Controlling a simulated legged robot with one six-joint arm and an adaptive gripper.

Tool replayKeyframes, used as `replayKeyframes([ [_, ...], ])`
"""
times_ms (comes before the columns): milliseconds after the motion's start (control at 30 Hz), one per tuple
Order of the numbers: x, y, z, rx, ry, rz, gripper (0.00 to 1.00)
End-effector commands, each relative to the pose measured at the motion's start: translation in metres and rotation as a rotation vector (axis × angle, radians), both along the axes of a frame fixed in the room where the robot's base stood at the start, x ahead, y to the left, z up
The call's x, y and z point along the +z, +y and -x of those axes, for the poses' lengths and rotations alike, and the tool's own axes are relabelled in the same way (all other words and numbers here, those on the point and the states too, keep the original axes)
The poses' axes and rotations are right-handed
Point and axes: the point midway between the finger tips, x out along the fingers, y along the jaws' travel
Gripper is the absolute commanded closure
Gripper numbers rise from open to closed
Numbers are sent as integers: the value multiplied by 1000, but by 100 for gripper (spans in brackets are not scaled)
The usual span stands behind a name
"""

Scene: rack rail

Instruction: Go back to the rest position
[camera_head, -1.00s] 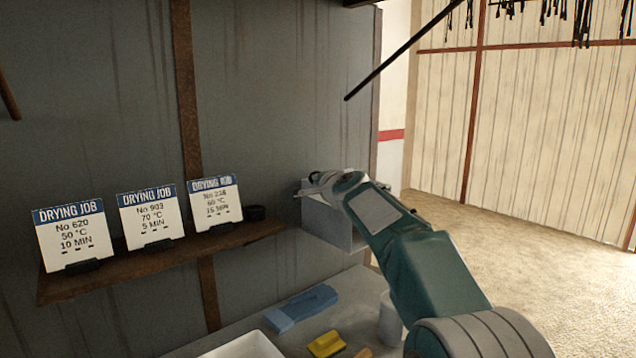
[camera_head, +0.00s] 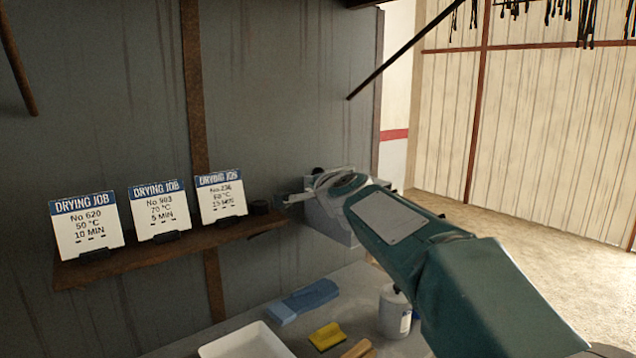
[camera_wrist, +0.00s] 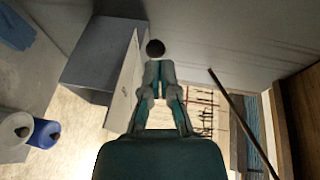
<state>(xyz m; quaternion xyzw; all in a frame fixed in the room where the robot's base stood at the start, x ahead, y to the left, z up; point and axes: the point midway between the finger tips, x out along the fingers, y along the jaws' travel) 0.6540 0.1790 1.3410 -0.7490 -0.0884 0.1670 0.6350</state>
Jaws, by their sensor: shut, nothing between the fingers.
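My gripper shows in the wrist view (camera_wrist: 160,68) with its two fingers together and nothing held. The fingertips point toward a small dark round knob or cup (camera_wrist: 155,48), which appears just beyond them; I cannot tell whether they touch. In the head view my teal arm reaches from the lower right toward the back wall.
A shelf (camera_head: 140,262) holds three drying job cards (camera_head: 158,212). A dark rod (camera_head: 400,60) slants overhead. Open floor lies at right.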

Motion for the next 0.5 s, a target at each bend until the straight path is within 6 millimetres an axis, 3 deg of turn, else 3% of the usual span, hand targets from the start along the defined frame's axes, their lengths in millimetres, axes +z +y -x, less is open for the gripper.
replayKeyframes([
  [267,-1,-1,29,22,3,61,100],
  [367,-9,-14,62,71,17,192,100],
  [500,-36,-39,122,161,63,424,100],
])
